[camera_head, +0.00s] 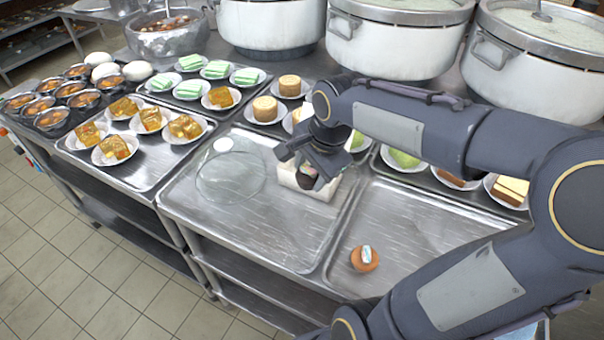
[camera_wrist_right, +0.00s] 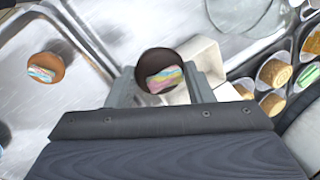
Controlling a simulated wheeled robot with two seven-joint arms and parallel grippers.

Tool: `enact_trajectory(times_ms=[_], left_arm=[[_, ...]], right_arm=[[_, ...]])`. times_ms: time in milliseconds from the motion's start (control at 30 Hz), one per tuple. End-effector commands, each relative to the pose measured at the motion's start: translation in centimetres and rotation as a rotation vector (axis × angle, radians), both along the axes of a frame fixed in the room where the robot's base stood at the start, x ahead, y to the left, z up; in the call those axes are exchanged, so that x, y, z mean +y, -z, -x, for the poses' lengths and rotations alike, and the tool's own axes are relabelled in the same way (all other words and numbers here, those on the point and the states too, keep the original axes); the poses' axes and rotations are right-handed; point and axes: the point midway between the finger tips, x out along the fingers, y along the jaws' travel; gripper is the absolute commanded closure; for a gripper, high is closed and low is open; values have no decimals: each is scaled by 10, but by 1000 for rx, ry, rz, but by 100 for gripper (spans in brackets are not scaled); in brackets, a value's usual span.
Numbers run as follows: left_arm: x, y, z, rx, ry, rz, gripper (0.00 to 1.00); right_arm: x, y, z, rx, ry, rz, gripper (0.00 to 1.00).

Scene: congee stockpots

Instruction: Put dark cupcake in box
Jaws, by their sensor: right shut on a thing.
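The dark cupcake (camera_wrist_right: 161,66), dark brown with a pastel striped topping, sits between the two fingers of my right gripper (camera_wrist_right: 162,84) in the right wrist view. In the head view the right gripper (camera_head: 308,165) is shut on the dark cupcake (camera_head: 307,181) at the box, and hides part of both. The cream open box (camera_head: 325,192) stands on the middle metal tray; its wall (camera_wrist_right: 208,62) shows beside and behind the cupcake in the wrist view. I cannot tell whether the cupcake touches the box. My left gripper is not in view.
A lighter orange-brown cupcake (camera_head: 364,259) stands on the right tray (camera_head: 420,230). A clear round dish (camera_head: 230,178) lies left of the box. Plates of cakes line the back, with large white stockpots (camera_head: 400,45) behind. The middle tray's front is bare.

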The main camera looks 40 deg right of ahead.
Motion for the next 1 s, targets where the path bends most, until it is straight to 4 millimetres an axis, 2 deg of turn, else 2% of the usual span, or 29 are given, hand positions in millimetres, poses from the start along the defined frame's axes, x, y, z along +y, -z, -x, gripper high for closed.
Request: enact_trajectory(times_ms=[333, 500, 867, 1000], left_arm=[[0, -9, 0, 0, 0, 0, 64], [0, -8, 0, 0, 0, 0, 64], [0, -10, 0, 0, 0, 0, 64], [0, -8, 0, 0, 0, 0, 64]], right_arm=[[-55, 38, -63, 5, 3, -3, 75], [-72, 71, -82, 5, 1, -2, 75], [-86, 98, -99, 1, 1, -1, 75], [-85, 120, -98, 4, -1, 0, 75]])
